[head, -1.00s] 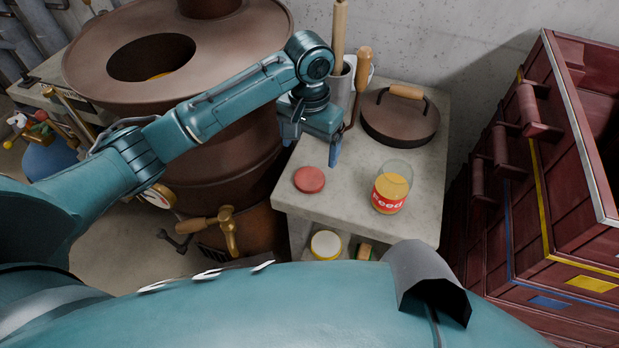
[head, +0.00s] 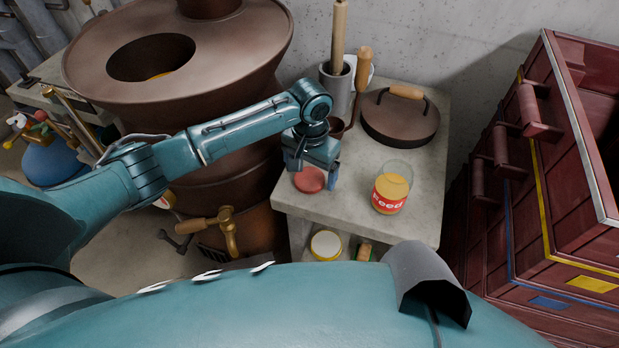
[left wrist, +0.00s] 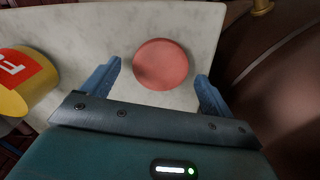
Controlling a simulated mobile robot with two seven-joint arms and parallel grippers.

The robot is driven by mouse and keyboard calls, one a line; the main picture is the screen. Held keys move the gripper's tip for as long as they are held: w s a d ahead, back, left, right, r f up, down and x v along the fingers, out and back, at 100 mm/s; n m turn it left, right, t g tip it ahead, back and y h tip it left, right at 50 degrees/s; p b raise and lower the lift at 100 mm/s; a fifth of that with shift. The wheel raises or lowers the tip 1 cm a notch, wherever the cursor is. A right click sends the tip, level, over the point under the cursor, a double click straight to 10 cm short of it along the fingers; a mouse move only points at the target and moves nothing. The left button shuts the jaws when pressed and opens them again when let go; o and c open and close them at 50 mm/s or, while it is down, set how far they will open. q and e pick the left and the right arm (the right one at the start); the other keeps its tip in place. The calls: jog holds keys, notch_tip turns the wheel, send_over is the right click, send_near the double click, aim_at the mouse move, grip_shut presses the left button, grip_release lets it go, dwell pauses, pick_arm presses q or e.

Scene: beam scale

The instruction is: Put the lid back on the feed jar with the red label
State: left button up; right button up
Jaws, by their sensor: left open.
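The feed jar (head: 390,188) with the red label stands upright and uncovered on the concrete-like counter; yellow feed shows inside. It also shows at the left of the left wrist view (left wrist: 25,80). A flat round red lid (head: 309,180) lies on the counter to the left of the jar. My left gripper (head: 313,178) is open above the lid, with one finger to each side of it. In the left wrist view the lid (left wrist: 161,64) lies between and beyond the two blue fingertips, apart from both. My right gripper is not in view.
A brown pan lid (head: 400,118) with a wooden handle lies behind the jar. A grey holder (head: 338,88) with wooden-handled tools stands at the back. A large brown vessel (head: 250,60) is at the left, dark red drawers (head: 545,215) at the right. A yellow-rimmed jar (head: 326,244) sits below the counter.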

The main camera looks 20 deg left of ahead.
pick_arm(q)
jog(key=shift+f, duration=0.3)
jog(key=c, duration=1.1)
